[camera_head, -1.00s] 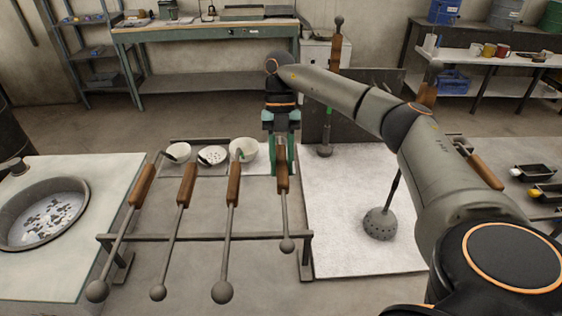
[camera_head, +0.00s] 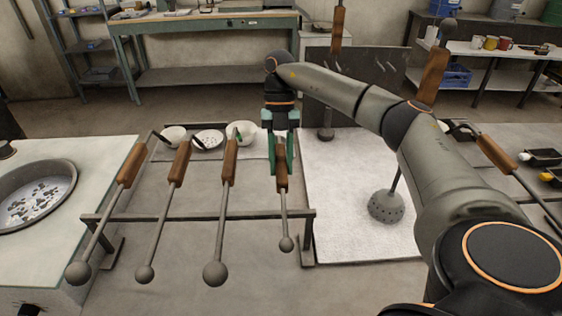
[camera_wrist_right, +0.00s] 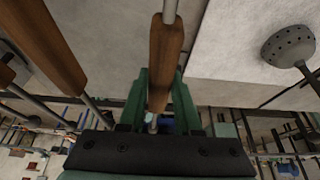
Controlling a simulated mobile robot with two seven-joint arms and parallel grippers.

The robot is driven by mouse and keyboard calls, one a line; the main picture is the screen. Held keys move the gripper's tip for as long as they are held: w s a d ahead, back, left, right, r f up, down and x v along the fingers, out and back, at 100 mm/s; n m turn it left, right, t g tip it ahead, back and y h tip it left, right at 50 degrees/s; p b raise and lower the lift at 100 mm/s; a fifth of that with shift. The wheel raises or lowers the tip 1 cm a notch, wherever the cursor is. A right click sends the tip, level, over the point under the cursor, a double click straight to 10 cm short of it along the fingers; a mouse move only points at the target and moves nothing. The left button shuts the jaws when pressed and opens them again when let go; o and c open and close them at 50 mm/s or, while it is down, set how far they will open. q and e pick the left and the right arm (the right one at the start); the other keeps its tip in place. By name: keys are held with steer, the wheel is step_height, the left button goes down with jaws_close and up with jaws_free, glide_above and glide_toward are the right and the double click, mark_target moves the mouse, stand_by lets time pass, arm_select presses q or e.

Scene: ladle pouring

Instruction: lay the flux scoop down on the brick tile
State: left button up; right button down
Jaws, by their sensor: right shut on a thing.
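My right gripper (camera_head: 281,155) is shut on the wooden handle (camera_head: 282,180) of the rightmost tool at the rack, probably the flux scoop. Its thin rod and small ball end (camera_head: 286,244) point toward me. Its head is hidden by the gripper. The handle also shows between the green fingers of the right gripper (camera_wrist_right: 160,100) in the right wrist view. The rod crosses the rack's bar in the head view; I cannot tell whether it touches. I cannot clearly identify the brick tile. The left gripper is not in view.
Several wooden-handled tools (camera_head: 228,165) lie on the rack (camera_head: 150,217) to the left, near pale bowls (camera_head: 241,130). A perforated bell (camera_head: 386,206) stands on the white slab (camera_head: 345,190) to the right. A round basin (camera_head: 66,173) is at far left.

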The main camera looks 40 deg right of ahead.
steer(key=shift+f, duration=0.15)
stand_by(0.5)
steer(key=c, duration=0.5)
jaws_free()
steer(key=shift+f, duration=0.1)
steer(key=shift+w+d+r, duration=0.1)
steer(key=shift+r, duration=0.25)
steer(key=p+v, duration=0.4)
steer(key=v, duration=0.6)
steer(key=r+p, duration=0.2)
steer(key=r, duration=0.1)
steer(key=r+p, duration=0.2)
steer(key=r, duration=0.1)
steer(key=r+p, duration=0.2)
steer(key=shift+w+d+r, duration=0.25)
steer(key=shift+r, duration=0.15)
